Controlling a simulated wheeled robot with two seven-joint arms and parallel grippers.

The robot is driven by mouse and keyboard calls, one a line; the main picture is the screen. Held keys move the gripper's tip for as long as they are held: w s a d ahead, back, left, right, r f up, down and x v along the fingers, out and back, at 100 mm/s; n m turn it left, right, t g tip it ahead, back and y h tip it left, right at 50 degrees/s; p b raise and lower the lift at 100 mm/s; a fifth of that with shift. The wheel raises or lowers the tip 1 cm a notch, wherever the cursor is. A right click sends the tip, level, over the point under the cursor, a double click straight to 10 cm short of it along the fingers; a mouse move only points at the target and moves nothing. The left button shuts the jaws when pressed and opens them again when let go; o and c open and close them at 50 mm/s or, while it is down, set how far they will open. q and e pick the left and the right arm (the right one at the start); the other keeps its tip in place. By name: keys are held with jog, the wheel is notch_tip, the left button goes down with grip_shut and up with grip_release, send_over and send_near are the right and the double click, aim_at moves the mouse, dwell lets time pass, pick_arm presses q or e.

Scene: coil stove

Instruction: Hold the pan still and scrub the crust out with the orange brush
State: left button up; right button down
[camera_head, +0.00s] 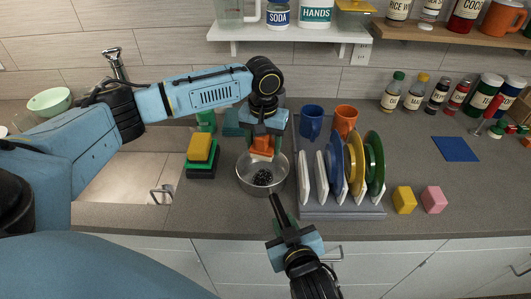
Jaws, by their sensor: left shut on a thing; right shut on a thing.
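The metal pan (243,182) stands on the grey counter, left of the dish rack. A dark, lumpy crust (264,177) lies on its floor. My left gripper (265,136) is above the pan's far side, shut on the orange brush (262,146). The brush's lower end is over the inside of the pan; I cannot tell whether it touches. My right gripper (290,234) is at the counter's front edge, shut on the pan's dark handle (280,209), which points toward me.
Right of the pan, a rack (340,213) holds white, blue, yellow and green plates. Stacked sponges (201,148) stand left of it, beside the sink (128,180). Blue (311,122) and orange mugs (346,117) stand behind. Yellow (404,200) and pink blocks (434,200) lie right.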

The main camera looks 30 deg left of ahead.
pick_arm(q)
jog(key=n, duration=0.2)
jog(key=w+a+n, duration=0.1)
jog(key=n, duration=0.3)
jog(key=shift+w+a+f, duration=0.1)
jog(key=shift+w+a, duration=0.15)
jog(key=shift+a, duration=0.1)
jog(key=shift+a+f+n, duration=0.1)
jog(key=shift+f+n, duration=0.1)
jog(key=shift+n, duration=0.1)
send_near(261, 174)
jog(key=shift+w+f, duration=0.15)
jog(key=shift+f, duration=2.45)
jog(key=shift+f, duration=0.45)
jog(key=shift+s+d+r, duration=0.15)
jog(key=shift+s+d, duration=1.05)
jog(key=shift+d, duration=0.1)
jog(key=shift+f, duration=0.2)
jog(key=shift+w+a+f, duration=0.15)
jog(key=shift+w+a, duration=0.4)
jog(key=shift+a, duration=0.15)
jog(key=shift+w+a+f, duration=0.1)
jog(key=shift+w+a, duration=0.45)
jog(key=shift+a, duration=0.1)
jog(key=shift+c, duration=0.2)
